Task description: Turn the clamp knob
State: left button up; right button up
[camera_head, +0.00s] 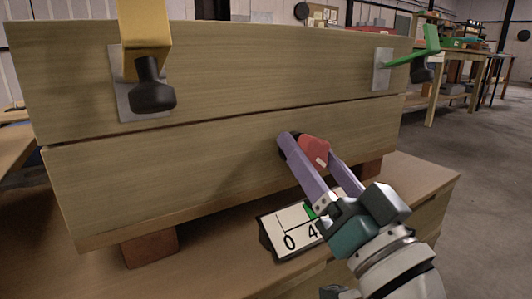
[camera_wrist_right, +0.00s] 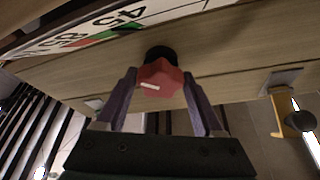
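The clamp knob is a red lobed knob (camera_head: 314,150) with a white mark and a dark base, on the lower front board of the wooden beam. It also shows in the right wrist view (camera_wrist_right: 160,79), where its white mark is slightly tilted. My right gripper (camera_head: 308,150) has its two purple fingers on either side of the knob. In the wrist view the fingertips (camera_wrist_right: 160,76) flank it with no clear gap, so the gripper looks shut on it. The dark base is partly hidden by the knob and fingers. My left gripper is not in view.
A numbered scale plate (camera_head: 290,232) with a green part lies below the knob, partly hidden by my right arm. A yellow lever with a black knob (camera_head: 152,95) and a green handle (camera_head: 412,58) stick out from the upper board. The floor at right is open.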

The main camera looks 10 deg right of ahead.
jog(key=shift+o, duration=1.4)
jog(key=p+v, duration=0.2)
jog(key=v, duration=0.8)
